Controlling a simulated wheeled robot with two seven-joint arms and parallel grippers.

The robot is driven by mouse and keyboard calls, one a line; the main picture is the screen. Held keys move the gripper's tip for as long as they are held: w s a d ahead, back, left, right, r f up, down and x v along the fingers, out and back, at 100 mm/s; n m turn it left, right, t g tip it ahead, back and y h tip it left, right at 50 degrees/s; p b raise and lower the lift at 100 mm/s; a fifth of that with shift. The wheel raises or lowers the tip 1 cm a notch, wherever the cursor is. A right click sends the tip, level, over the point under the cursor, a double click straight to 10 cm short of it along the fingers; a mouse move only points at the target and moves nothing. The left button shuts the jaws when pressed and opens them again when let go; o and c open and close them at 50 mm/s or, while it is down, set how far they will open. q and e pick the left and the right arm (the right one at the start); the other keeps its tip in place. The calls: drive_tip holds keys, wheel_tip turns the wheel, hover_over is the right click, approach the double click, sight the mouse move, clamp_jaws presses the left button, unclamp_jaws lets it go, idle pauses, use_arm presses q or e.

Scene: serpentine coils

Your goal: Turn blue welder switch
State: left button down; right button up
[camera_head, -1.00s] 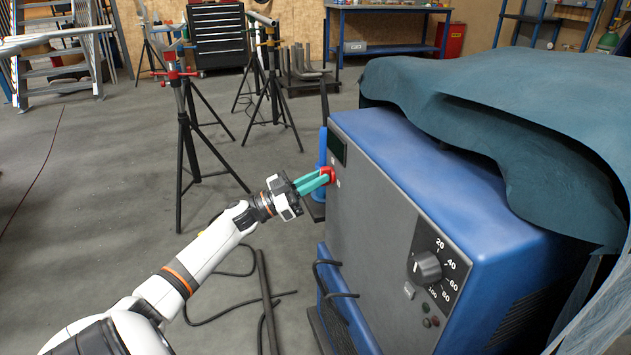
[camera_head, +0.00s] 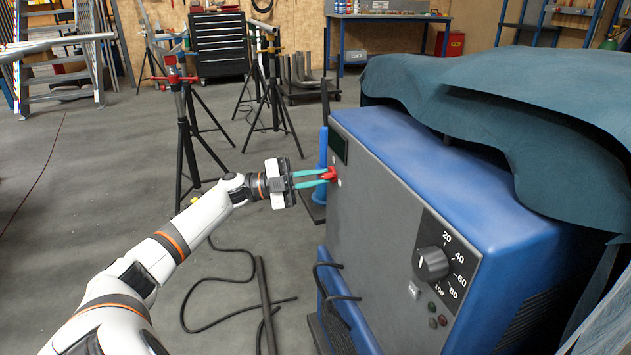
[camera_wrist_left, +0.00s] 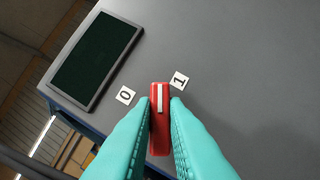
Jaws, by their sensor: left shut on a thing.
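The blue welder (camera_head: 425,165) stands at the right in the head view, its grey front panel facing left. A red switch (camera_head: 331,174) sits near the far upper end of that panel. The left wrist view shows the switch (camera_wrist_left: 160,118) as a red handle with a white line, between a "0" label (camera_wrist_left: 125,95) and a "1" label (camera_wrist_left: 179,81). The white line points up in that picture, between the two labels, somewhat nearer the "1". My left gripper (camera_head: 327,176) has its teal fingers shut on the switch, one on each side. My right gripper is not in view.
A dark display (camera_wrist_left: 97,58) is beside the switch. A numbered dial (camera_head: 431,264) is on the panel's near end. A teal cover (camera_head: 480,110) drapes over the welder. Pipe stands (camera_head: 187,135) stand behind my left arm. Cables (camera_head: 225,310) lie on the floor.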

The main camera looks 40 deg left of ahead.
use_arm(q)
drive_tip(key=m+g, duration=0.1)
drive_tip(key=m, duration=0.2)
drive_tip(key=shift+m+g+y, duration=0.5)
drive_tip(key=shift+m+g, duration=0.1)
drive_tip(key=shift+m, duration=0.9)
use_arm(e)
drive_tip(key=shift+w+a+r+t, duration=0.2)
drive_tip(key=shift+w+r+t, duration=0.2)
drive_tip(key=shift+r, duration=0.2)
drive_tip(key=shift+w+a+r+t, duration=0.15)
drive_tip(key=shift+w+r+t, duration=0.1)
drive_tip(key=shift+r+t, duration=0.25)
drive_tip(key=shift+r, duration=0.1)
use_arm(q)
drive_tip(key=c, duration=1.4)
unclamp_jaws()
drive_tip(key=shift+c, duration=0.2)
